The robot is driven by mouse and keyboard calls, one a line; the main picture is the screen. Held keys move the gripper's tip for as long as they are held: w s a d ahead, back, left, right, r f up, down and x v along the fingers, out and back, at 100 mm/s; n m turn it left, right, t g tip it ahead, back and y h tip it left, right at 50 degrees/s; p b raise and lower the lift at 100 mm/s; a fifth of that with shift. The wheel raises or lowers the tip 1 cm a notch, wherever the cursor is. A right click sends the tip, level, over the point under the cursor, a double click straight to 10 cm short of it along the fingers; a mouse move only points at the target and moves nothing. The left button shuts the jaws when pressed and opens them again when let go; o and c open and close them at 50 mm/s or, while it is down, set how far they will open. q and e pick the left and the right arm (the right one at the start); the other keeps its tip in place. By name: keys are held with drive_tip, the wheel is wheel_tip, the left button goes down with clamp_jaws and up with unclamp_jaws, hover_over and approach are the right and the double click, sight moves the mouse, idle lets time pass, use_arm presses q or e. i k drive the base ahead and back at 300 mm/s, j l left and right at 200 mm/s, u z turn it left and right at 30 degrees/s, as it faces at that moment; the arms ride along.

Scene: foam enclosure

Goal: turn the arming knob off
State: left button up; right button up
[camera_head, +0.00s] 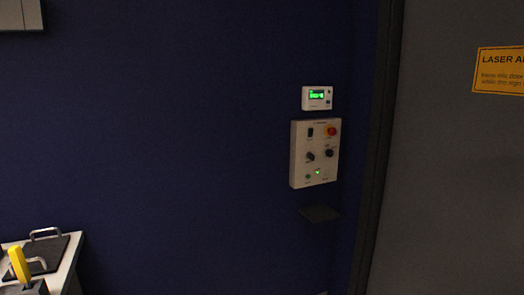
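A cream control panel (296,172) is fixed to the dark blue wall, right of the middle of the picture. It carries two black knobs, a left knob (310,156) and a right knob (329,153). The labels are too small to read, so I cannot tell which one is the arming knob or how it is set. Above them are a black switch (310,132) and a red button (331,131). A small green light (318,172) glows below the knobs. Neither of my grippers is in view.
A white box with a lit green display (317,96) hangs above the panel, and a small dark shelf (319,214) below. A grey door (450,190) with a yellow laser sign (500,71) stands right. A white-topped bench (70,255) with a yellow-handled item (19,263) is lower left.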

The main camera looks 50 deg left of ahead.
sight(329, 152)
drive_tip(key=u, duration=1.2)
drive_tip(key=i+l, duration=0.1)
drive_tip(key=i, duration=0.45)
drive_tip(key=i+l, duration=0.1)
drive_tip(key=i, duration=0.45)
